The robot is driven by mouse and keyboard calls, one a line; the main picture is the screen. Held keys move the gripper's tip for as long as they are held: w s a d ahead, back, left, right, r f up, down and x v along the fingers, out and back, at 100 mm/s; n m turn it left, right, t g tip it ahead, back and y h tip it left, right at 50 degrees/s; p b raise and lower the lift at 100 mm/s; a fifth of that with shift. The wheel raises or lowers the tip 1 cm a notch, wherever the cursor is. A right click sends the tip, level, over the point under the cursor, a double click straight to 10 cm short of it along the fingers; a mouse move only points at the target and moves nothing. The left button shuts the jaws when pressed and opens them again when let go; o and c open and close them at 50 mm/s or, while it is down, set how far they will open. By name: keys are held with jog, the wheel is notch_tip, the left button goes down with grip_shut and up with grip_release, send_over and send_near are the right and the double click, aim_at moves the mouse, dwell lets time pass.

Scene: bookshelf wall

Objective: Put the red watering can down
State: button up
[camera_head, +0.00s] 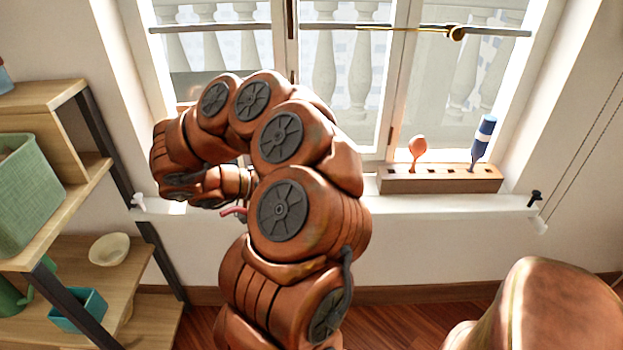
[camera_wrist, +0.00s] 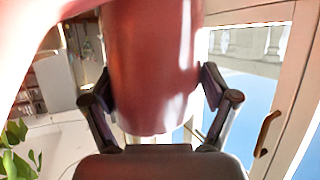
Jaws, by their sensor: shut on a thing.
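The red watering can (camera_wrist: 152,55) fills the upper middle of the wrist view, close to the camera. My gripper (camera_wrist: 153,88) is shut on it, with one dark finger on each side of its smooth red body. In the head view my arm hides nearly all of the can. Only a small red piece (camera_head: 234,212), which seems to be part of it, shows under my wrist near the window sill. I cannot tell whether the can touches any surface. Its spout and handle cannot be made out in the wrist view.
The white window sill (camera_head: 440,204) bears a wooden rack (camera_head: 430,186) with a few tools at right. A shelf unit at left holds a green basket (camera_head: 25,190), a cream bowl (camera_head: 109,249) and a teal box (camera_head: 78,310). Green leaves (camera_wrist: 18,150) show at lower left in the wrist view.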

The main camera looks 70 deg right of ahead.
jog(key=w+d+f+b, duration=0.1)
jog(key=d+f, duration=0.3)
jog(key=d, duration=0.7)
jog(key=shift+d+f+b, duration=0.15)
jog(key=shift+f+b, duration=0.05)
jog(key=shift+b, duration=0.45)
jog(key=shift+w+f, duration=0.1)
jog(key=o, duration=1.1)
jog(key=p+v, duration=0.2)
jog(key=v, duration=1)
